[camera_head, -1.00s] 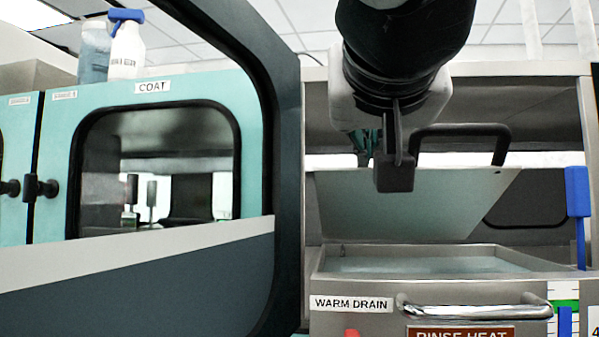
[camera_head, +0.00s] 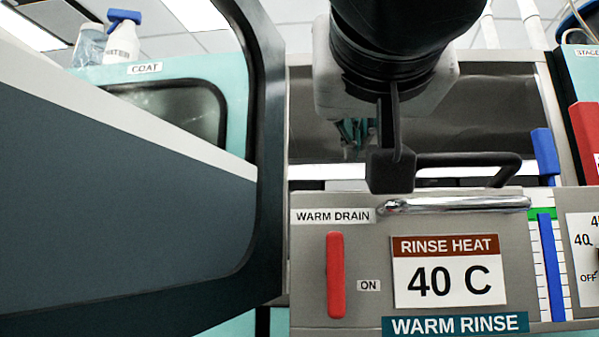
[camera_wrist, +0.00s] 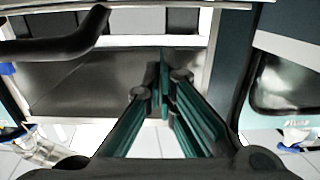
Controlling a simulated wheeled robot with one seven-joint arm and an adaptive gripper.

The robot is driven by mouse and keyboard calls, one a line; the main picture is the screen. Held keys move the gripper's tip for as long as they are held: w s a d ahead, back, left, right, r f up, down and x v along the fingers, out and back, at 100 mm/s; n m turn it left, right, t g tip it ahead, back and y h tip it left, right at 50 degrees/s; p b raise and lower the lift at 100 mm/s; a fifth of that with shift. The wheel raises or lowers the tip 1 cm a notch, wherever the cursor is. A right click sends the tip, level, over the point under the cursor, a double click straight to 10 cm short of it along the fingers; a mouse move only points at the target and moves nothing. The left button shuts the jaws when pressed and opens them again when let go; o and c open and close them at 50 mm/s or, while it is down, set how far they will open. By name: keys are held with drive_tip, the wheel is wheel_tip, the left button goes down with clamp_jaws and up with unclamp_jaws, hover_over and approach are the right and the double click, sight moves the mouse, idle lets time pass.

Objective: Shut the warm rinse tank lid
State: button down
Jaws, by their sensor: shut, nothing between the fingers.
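The warm rinse tank (camera_head: 450,320) is the grey box at the lower middle of the head view. The lid's black bar handle (camera_head: 465,159) stands just above the tank's top front edge. My gripper (camera_head: 352,150), with teal fingers, is above and behind that edge, left of the handle and partly hidden by my wrist. In the wrist view my gripper (camera_wrist: 160,85) is shut and empty, and the handle (camera_wrist: 60,42) lies at the upper left, apart from the fingertips.
A dark door frame (camera_head: 262,150) stands close at the left. The tank front carries a chrome bar (camera_head: 455,205), a red lever (camera_head: 336,275) and a blue slider (camera_head: 551,265). A red block (camera_head: 585,140) stands at the right edge.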

drive_tip(key=shift+s+a+f+b, duration=0.3)
drive_tip(key=shift+a+f+b, duration=0.15)
drive_tip(key=shift+f+b, duration=0.25)
drive_tip(key=shift+d, duration=0.1)
